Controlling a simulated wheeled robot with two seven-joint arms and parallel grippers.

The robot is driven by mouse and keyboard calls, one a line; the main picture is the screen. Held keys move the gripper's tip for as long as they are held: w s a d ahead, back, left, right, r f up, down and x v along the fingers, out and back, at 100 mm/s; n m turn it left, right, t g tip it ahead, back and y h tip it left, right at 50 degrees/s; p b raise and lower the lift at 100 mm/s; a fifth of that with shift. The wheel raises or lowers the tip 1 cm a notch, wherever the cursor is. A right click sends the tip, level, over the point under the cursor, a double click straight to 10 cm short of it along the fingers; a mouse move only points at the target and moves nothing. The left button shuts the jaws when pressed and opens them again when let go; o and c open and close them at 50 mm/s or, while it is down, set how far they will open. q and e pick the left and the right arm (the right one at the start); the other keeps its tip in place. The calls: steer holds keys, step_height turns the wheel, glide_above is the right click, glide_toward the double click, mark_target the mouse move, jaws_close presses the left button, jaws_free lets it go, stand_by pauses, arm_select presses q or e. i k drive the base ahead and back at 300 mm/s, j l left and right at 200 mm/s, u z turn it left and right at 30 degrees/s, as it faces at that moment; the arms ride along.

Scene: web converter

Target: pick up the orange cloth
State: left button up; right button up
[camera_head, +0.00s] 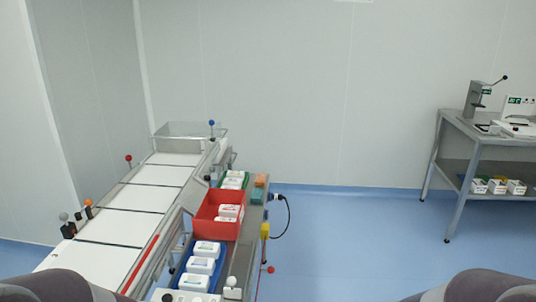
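A small orange item (261,180), which looks like the folded orange cloth, lies at the far right end of the side shelf beside the conveyor. A teal item (257,195) lies just in front of it. The orange item is too small to make out its folds. Nothing of mine touches it. Neither gripper shows; only grey rounded parts of my own arms show at the two bottom corners.
A red bin (208,227) with white packs stands left of the cloth, with a blue tray (183,263) of white packs nearer. The conveyor (145,197) runs along the left. A grey table (466,126) stands far right. The blue floor between is clear.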

mark_target(260, 179)
steer(key=i+z, duration=0.4)
steer(key=i, duration=1.55)
steer(key=i+u, duration=0.15)
steer(key=i, duration=0.3)
steer(key=i+l+u, duration=0.15)
steer(key=i, duration=0.3)
steer(key=i+l+u, duration=0.2)
steer(key=i, duration=0.25)
steer(key=i+l+u, duration=0.15)
steer(key=i, duration=0.25)
steer(key=i+l+u, duration=0.3)
steer(key=i, duration=0.1)
